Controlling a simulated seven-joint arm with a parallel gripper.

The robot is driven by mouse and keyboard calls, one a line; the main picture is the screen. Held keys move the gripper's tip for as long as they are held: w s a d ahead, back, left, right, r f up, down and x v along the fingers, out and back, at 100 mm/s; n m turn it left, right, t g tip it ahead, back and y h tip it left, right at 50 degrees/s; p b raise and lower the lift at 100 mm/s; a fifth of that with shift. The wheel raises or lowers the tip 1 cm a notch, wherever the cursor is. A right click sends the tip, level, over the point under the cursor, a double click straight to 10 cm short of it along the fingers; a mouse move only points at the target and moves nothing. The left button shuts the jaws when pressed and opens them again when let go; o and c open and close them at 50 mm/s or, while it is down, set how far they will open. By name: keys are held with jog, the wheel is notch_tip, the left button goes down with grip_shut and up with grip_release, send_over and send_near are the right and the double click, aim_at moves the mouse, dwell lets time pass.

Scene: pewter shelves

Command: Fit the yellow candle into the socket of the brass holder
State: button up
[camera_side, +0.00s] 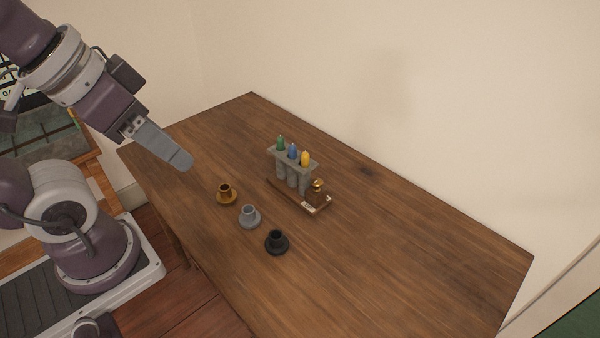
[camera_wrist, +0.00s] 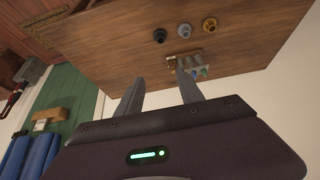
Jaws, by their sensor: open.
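The yellow candle (camera_side: 305,158) stands upright at the right end of a grey rack (camera_side: 293,178), with a blue candle (camera_side: 293,151) and a green candle (camera_side: 281,143) beside it. The brass holder (camera_side: 227,195) stands empty on the table, left of the rack; it also shows in the wrist view (camera_wrist: 209,25). My gripper (camera_side: 183,163) is above the table's left part, apart from the holder and the candles. In the wrist view my gripper (camera_wrist: 160,82) has its two fingers spread with nothing between them.
A grey holder (camera_side: 249,217) and a black holder (camera_side: 277,242) stand in a row with the brass one. A small brown bottle with a gold cap (camera_side: 317,192) stands on a tray (camera_side: 319,208) right beside the rack. The table's right part (camera_side: 420,260) is clear.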

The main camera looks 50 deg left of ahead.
jog(key=n+g, duration=0.6)
jog(key=n, duration=1.2)
send_over(305, 153)
notch_tip(305, 153, down, 18)
jog(key=shift+f, duration=0.1)
notch_tip(305, 153, down, 7)
jog(key=shift+w+f, duration=0.1)
jog(key=shift+f, duration=0.1)
grip_shut()
